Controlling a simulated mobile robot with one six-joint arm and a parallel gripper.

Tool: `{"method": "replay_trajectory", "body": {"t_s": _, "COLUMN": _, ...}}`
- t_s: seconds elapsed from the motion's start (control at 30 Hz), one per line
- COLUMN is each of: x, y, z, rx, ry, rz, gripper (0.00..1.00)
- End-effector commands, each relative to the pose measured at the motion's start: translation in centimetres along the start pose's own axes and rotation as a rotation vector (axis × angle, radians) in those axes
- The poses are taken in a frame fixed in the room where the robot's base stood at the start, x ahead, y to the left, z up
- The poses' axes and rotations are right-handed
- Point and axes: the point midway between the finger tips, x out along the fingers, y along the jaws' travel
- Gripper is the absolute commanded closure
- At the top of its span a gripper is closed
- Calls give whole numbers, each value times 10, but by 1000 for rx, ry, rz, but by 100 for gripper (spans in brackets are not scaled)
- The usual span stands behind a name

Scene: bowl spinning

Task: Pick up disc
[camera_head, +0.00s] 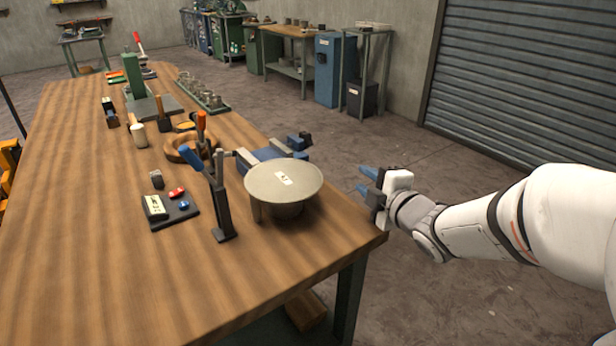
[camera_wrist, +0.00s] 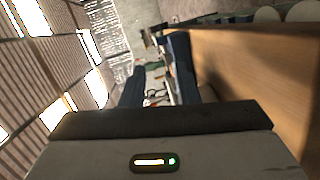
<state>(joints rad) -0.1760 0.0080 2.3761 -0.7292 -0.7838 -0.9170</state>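A flat grey round disc (camera_head: 262,187) with a small white label lies level on top of a support near the right front corner of the workbench. The support is mostly hidden under it. My gripper (camera_head: 365,181) is to the right of the disc, just past the bench edge, apart from it and pointing left. Its two blue fingers are spread with nothing held between them. In the wrist view the open fingers (camera_wrist: 157,85) reach forward beside the bench side. I cannot make out the disc for certain in that view.
The wooden workbench (camera_head: 100,270) is clear at the front left. A dark upright tool stand (camera_head: 221,215) stands close left of the disc. A blue vise-like device (camera_head: 262,156), a wooden ring (camera_head: 175,151) and a small tray (camera_head: 183,213) lie nearby. Floor is free right of the bench.

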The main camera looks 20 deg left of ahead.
Motion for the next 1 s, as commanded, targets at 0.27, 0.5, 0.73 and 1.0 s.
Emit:
{"method": "replay_trajectory", "body": {"t_s": 0.27, "x": 18, "y": -16, "z": -47, "rx": -183, "ry": 250, "rz": 123, "gripper": 72}}
{"method": "replay_trajectory", "body": {"t_s": 0.5, "x": 41, "y": -14, "z": -56, "rx": -192, "ry": 264, "rz": 132, "gripper": 72}}
{"method": "replay_trajectory", "body": {"t_s": 0.73, "x": 72, "y": -15, "z": -66, "rx": -191, "ry": 263, "rz": 130, "gripper": 72}}
{"method": "replay_trajectory", "body": {"t_s": 1.0, "x": 91, "y": -12, "z": -70, "rx": -190, "ry": 259, "rz": 131, "gripper": 72}}
